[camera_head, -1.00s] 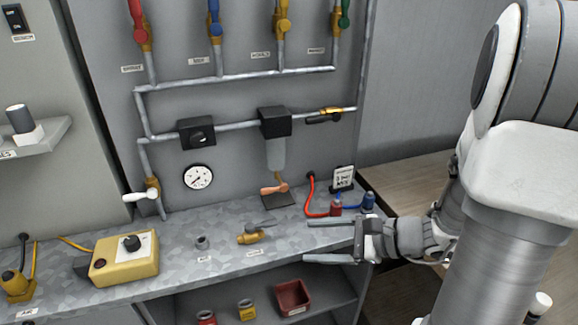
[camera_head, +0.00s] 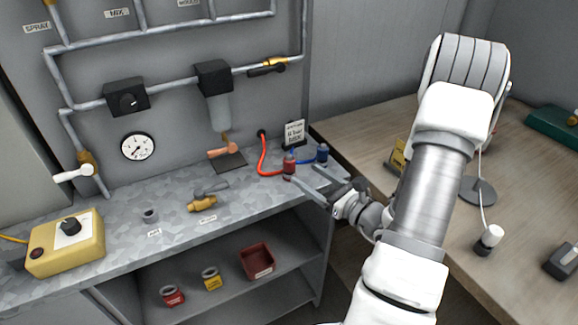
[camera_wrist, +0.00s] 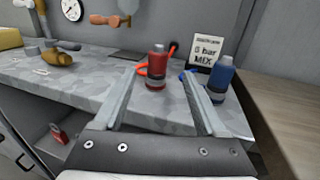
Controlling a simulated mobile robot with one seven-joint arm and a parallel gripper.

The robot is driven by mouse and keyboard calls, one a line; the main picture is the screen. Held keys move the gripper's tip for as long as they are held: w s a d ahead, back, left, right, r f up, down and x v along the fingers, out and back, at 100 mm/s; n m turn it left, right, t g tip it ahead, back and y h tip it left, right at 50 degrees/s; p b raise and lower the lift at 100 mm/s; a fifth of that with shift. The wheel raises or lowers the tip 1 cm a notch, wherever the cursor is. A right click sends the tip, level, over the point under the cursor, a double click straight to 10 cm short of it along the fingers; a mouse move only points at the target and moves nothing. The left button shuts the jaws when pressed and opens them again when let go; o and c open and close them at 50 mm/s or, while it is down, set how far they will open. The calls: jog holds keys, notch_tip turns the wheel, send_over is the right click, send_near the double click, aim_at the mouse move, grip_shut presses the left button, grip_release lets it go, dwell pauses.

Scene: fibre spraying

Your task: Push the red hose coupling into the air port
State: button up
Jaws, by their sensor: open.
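The red hose coupling (camera_head: 289,163) stands upright on the grey counter near its right end, with a red hose running back from it. It also shows in the wrist view (camera_wrist: 157,70). My gripper (camera_head: 302,172) is open at the counter's right end. In the wrist view my fingers (camera_wrist: 159,74) point toward the red coupling, which appears between the tips with gaps at both sides. I cannot tell how deep it sits between them. A small grey socket (camera_head: 149,215) stands on the counter further left; its label is too small to read, so I cannot tell whether it is the air port.
A blue coupling (camera_head: 322,152) stands close right of the red one, near my right finger. A sign (camera_head: 293,134) stands behind. A brass valve (camera_head: 203,203), a yellow control box (camera_head: 66,243) and a gauge (camera_head: 138,147) are to the left. A wooden table (camera_head: 390,130) is at right.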

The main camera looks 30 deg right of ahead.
aim_at(289, 161)
jog(key=x, duration=1)
jog(key=shift+w+a, duration=0.2)
jog(key=shift+a, duration=0.1)
jog(key=shift+c, duration=0.3)
grip_shut()
